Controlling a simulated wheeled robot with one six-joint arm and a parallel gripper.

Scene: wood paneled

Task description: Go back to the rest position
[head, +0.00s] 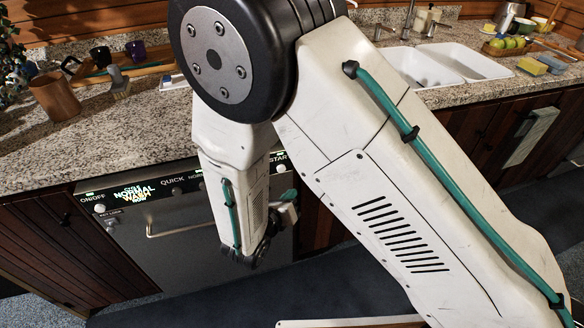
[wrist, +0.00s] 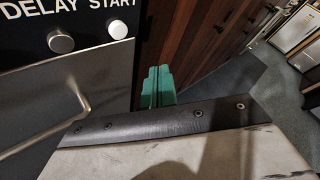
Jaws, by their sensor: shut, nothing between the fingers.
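My arm crosses the middle of the head view, bent down in front of the dishwasher. The end of the arm hangs low by the dishwasher's right side; the fingers are mostly hidden there. In the wrist view my gripper (wrist: 158,88) shows as two green fingers side by side. They are shut with nothing between them. Behind them are the dark wood cabinet doors (wrist: 195,40).
The dishwasher (head: 165,245) has a bar handle, also close by in the wrist view (wrist: 45,125). The granite counter (head: 130,135) above holds a wooden cup (head: 55,97), a brush (head: 119,82), a double sink (head: 465,62) and sponges (head: 531,66). Open floor (wrist: 235,85) lies right in the wrist view.

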